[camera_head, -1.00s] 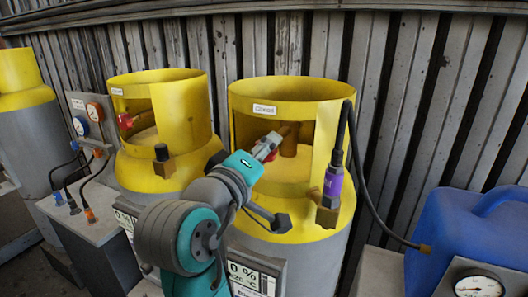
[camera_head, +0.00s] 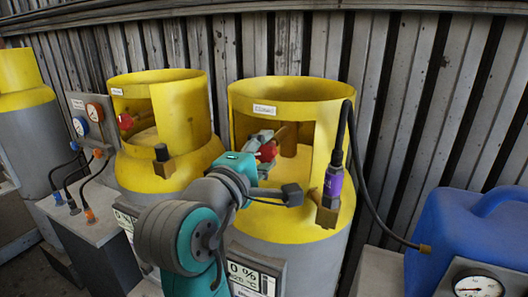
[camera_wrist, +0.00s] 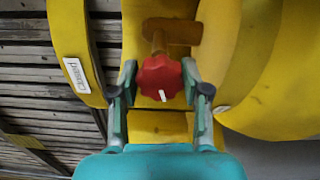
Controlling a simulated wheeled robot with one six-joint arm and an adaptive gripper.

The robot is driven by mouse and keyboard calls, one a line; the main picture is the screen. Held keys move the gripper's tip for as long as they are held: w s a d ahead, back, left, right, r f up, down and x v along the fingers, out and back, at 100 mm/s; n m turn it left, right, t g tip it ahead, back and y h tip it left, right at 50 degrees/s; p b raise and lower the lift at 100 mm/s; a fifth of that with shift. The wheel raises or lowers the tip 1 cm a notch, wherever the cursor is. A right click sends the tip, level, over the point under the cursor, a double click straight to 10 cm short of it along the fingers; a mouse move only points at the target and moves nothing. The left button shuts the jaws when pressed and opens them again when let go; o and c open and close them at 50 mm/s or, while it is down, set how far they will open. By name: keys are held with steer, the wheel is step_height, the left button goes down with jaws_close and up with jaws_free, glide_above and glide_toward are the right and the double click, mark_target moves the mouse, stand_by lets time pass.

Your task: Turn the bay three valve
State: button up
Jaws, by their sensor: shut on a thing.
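A red lobed valve knob (camera_wrist: 160,78) with a white mark sits on a brass stem inside the cut-out yellow collar of the nearer gas cylinder (camera_head: 240,98). The same knob shows in the head view (camera_head: 267,152), partly covered by my gripper. My gripper (camera_wrist: 160,80) is shut on the knob, one finger on each side of it. In the head view, my gripper (camera_head: 264,142) reaches into the collar opening. A small white label (camera_head: 264,110) is on the collar; I cannot tell a bay number.
Another yellow-collared cylinder (camera_head: 185,110) with a red knob (camera_head: 126,121) stands to the left. A purple-banded hose connector (camera_head: 332,185) hangs at the right of the collar. A blue canister (camera_head: 475,235) and a round gauge (camera_head: 482,285) are at the right.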

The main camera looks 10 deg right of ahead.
stand_by(0.4)
steer(key=o, duration=1.2)
steer(key=shift+c, duration=0.2)
steer(key=shift+a, duration=0.1)
steer(key=v, duration=1.2)
